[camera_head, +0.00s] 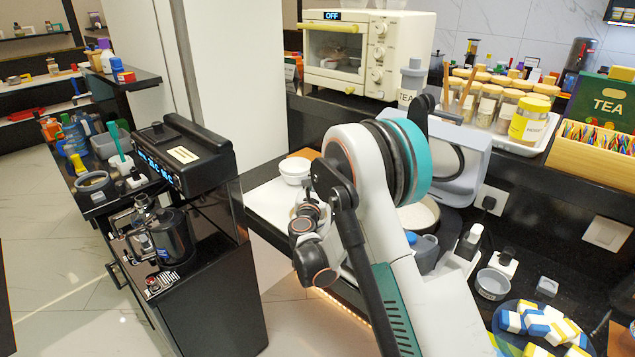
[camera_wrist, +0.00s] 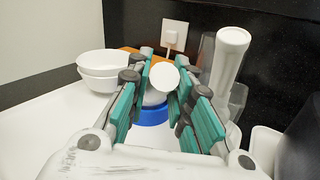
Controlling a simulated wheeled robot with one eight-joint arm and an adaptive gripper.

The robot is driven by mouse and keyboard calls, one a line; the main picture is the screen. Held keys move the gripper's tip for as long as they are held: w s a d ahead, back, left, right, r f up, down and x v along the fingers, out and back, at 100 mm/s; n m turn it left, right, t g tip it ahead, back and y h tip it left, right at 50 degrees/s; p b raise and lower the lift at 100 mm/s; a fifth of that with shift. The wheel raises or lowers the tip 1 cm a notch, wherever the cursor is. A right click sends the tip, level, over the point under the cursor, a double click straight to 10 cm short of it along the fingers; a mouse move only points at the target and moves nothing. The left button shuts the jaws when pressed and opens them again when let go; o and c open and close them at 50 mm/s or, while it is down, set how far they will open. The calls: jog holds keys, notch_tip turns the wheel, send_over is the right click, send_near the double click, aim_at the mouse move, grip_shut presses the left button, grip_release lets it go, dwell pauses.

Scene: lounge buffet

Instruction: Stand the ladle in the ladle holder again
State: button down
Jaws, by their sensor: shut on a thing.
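In the wrist view, the two teal-padded fingers of my gripper (camera_wrist: 164,66) reach forward over the white counter. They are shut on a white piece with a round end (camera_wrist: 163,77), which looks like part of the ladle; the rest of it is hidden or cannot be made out. Below and behind it, a blue round base (camera_wrist: 152,115) shows between the fingers. It may be the ladle holder, but I cannot tell whether the held piece touches it. In the head view, my arm hides the fingers, the ladle and the holder.
Stacked white bowls (camera_wrist: 98,70) stand left of my fingers, and also show in the head view (camera_head: 295,169). A tall white container (camera_wrist: 229,58) and clear vessels stand close on the right. White counter (camera_wrist: 62,125) is free at left.

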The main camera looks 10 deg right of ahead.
jog(key=shift+f, duration=0.55)
jog(key=c, duration=1.3)
grip_release()
jog(key=shift+c, duration=0.2)
jog(key=v, duration=1.2)
jog(key=o, duration=1.2)
jog(key=shift+w+f, duration=0.1)
jog(key=shift+o, duration=0.2)
